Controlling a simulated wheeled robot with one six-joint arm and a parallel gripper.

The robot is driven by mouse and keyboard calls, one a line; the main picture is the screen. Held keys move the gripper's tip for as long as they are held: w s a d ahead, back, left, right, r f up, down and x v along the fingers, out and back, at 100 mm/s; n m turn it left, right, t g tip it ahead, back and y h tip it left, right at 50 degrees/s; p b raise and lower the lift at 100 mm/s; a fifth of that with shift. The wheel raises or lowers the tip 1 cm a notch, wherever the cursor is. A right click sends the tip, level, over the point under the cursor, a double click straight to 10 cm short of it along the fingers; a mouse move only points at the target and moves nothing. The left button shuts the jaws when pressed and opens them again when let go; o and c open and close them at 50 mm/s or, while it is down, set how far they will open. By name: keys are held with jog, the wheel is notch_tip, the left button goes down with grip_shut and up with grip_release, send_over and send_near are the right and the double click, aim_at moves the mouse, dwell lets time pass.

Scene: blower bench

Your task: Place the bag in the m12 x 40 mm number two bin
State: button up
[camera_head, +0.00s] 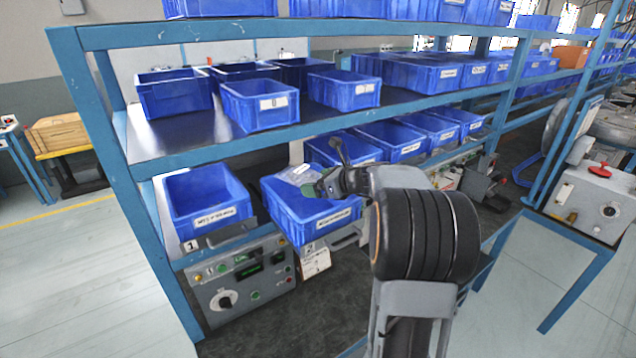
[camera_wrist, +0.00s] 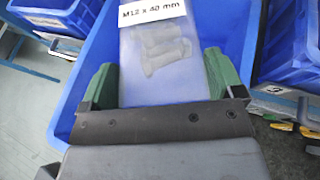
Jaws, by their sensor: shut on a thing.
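My gripper (camera_wrist: 158,85) has green fingers and is shut on a clear plastic bag (camera_wrist: 150,48) in the wrist view. The bag holds several pale bolts and has a white label reading M12 x 40 mm. In the head view the bag (camera_head: 296,173) is over the blue number two bin (camera_head: 312,228), with my gripper (camera_head: 318,188) at the bin's right side. The number two bin (camera_wrist: 68,108) surrounds the bag in the wrist view. I cannot tell whether the bag touches the bin's floor. A tag marked 2 is below the bin.
A blue bin (camera_head: 208,212) above a tag marked 1 stands to the left. More blue bins (camera_head: 392,140) stand behind and to the right. A blue shelf edge (camera_head: 300,130) runs above the lower bins. A grey control box (camera_head: 240,283) is below.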

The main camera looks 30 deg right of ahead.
jog(key=shift+f, duration=0.25)
jog(key=o, duration=1.1)
jog(key=shift+c, duration=0.2)
jog(key=shift+r, duration=0.3)
jog(key=shift+r+p, duration=0.55)
jog(key=b+v, duration=0.1)
jog(key=v, duration=0.3)
jog(key=b+v, duration=0.1)
jog(key=v, duration=0.3)
jog(key=b+v, duration=0.1)
jog(key=v, duration=0.3)
jog(key=shift+f+b, duration=0.3)
jog(key=shift+b, duration=0.05)
